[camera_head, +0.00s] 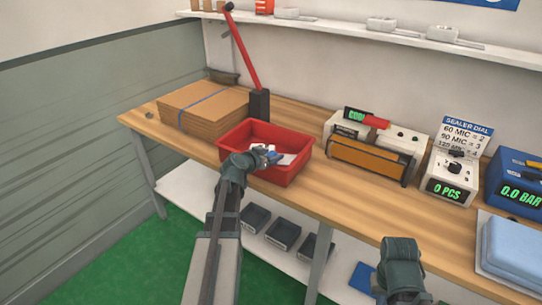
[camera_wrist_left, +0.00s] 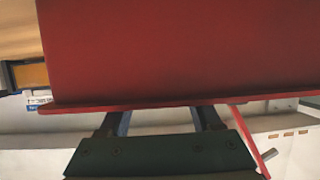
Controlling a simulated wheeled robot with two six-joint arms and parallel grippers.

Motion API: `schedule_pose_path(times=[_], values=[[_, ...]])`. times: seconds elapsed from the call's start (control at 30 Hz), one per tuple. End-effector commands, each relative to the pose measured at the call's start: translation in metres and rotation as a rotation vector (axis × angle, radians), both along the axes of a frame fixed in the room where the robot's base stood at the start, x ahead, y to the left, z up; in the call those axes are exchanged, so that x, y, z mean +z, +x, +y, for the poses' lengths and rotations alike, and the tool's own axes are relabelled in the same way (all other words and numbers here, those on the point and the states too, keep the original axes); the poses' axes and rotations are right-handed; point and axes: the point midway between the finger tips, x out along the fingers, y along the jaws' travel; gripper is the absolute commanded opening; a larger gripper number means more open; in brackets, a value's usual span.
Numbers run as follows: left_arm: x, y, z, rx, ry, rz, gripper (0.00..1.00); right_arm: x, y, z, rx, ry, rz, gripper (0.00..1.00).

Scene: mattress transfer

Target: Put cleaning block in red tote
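The red tote (camera_head: 285,172) stands on the wooden bench, left of centre in the head view. Its red wall (camera_wrist_left: 180,50) fills most of the left wrist view. My left gripper (camera_head: 266,154) reaches over the tote's near left rim. In the left wrist view its two fingers are spread apart and run behind the rim, where their tips are hidden. Small blue and white shapes show around the fingers. A flat whitish piece (camera_head: 287,159) lies in the tote; I cannot tell if it is the cleaning block. My right wrist shows at the lower right, its fingers hidden.
Flat cardboard (camera_head: 203,103) lies left of the tote, near a lever tool with a red arm (camera_head: 243,50). The sealer (camera_head: 368,158) and a counter box (camera_head: 452,180) stand to the right. A light blue pad (camera_head: 512,248) lies at the right edge. Bins sit below.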

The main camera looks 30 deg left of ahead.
Motion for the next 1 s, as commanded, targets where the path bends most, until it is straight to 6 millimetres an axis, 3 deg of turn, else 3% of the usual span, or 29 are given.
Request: schedule_pose_path(times=[0.33,0.7,1.0], values=[[0.006,-0.003,0.000,0.001,0.000,0.000,0.64,0.006,0.000,0.000,0.000,0.000,0.000,0.00],[0.035,-0.072,0.001,0.002,0.000,0.000,0.64,0.036,0.000,0.000,0.000,0.000,0.000,0.00],[0.048,-0.106,0.003,0.001,-0.001,0.000,0.64,0.048,0.000,0.000,-0.001,0.000,0.000,0.00]])
